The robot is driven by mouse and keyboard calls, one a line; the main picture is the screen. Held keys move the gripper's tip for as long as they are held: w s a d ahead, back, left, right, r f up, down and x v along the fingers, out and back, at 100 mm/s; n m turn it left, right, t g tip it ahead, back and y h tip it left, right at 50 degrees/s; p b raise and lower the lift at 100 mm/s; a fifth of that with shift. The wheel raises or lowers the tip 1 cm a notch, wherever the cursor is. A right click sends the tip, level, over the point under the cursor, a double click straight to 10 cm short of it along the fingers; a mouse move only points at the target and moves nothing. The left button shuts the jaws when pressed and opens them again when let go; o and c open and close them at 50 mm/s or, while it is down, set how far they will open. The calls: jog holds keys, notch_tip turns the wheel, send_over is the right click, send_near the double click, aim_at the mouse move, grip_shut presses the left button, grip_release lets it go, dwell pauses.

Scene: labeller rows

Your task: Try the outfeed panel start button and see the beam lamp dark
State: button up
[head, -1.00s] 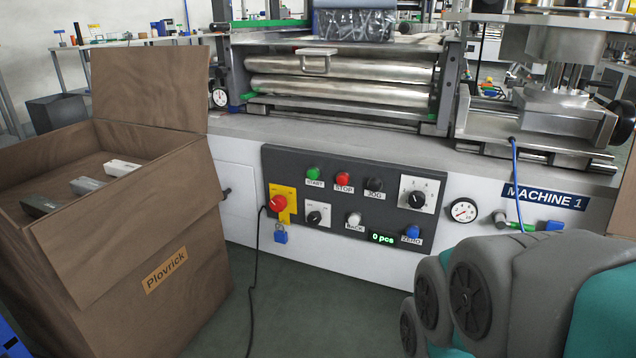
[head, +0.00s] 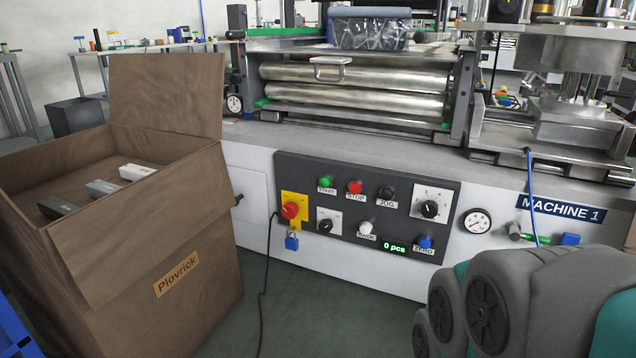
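A dark control panel (head: 383,238) is set in the white front of the machine labelled MACHINE 1. It carries a green START button (head: 326,181), a red STOP button (head: 355,187) and a black JOG button (head: 387,192). Below are a white button (head: 366,228) with a label hard to read, a blue ZERO button (head: 425,241) and a green display (head: 395,247) reading 0 pcs. A red knob (head: 290,210) sits on a yellow plate with a blue padlock (head: 292,242) below it. I cannot make out a beam lamp or an outfeed label. My gripper is not in view.
An open brown carton (head: 130,270) marked Plovrick, with several small boxes inside, stands at the left. Grey and teal rounded parts fill the lower right. A black cable (head: 266,290) hangs to the floor. Green floor (head: 320,320) lies clear before the panel.

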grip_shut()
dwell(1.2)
